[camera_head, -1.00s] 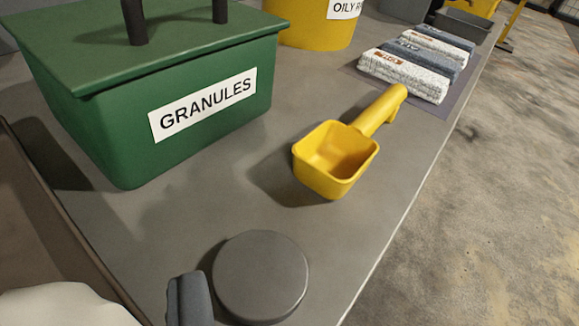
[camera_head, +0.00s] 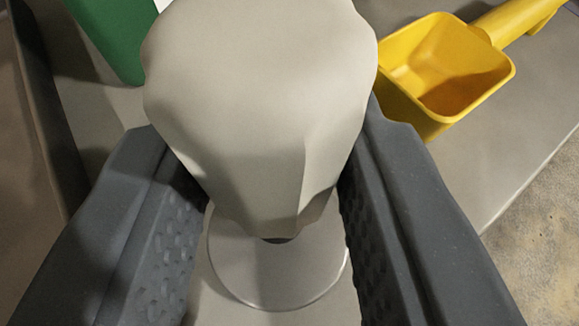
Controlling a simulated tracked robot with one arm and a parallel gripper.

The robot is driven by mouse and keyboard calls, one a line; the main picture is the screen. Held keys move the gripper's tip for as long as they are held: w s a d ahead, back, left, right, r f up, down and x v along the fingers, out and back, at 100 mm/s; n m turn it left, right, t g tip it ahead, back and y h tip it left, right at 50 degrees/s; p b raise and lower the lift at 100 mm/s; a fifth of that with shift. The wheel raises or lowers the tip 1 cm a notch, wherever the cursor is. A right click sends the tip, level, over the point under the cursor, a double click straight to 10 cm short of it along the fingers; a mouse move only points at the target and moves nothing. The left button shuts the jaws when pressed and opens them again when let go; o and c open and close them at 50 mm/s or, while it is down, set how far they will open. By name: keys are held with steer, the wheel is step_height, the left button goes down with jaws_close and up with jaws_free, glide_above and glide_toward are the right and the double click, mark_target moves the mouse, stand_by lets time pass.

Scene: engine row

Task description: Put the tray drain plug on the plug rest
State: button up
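The pale beige drain plug (camera_head: 260,90) fills the upper middle of the view. It is broad at the top and narrows downward, with a fluted side. My gripper (camera_head: 272,165) has its two dark grey fingers on either side of the plug, and the inner pads appear to press on its narrower part. Below the plug is a round grey disc, the plug rest (camera_head: 285,280), partly hidden by it. A small dark part shows at the plug's lower end, over the disc. I cannot tell whether it touches the disc.
A yellow scoop (camera_head: 450,70) lies to the upper right, close to the right finger. Part of the green granules box (camera_head: 110,35) is at the upper left. The bench edge runs down the right side, with the floor (camera_head: 540,230) beyond it.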

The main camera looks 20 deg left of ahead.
steer(key=shift+f, duration=0.7)
steer(key=o, duration=1)
steer(key=shift+c, duration=0.2)
steer(key=shift+r, duration=0.1)
steer(key=p+v, duration=0.1)
steer(key=v, duration=1.1)
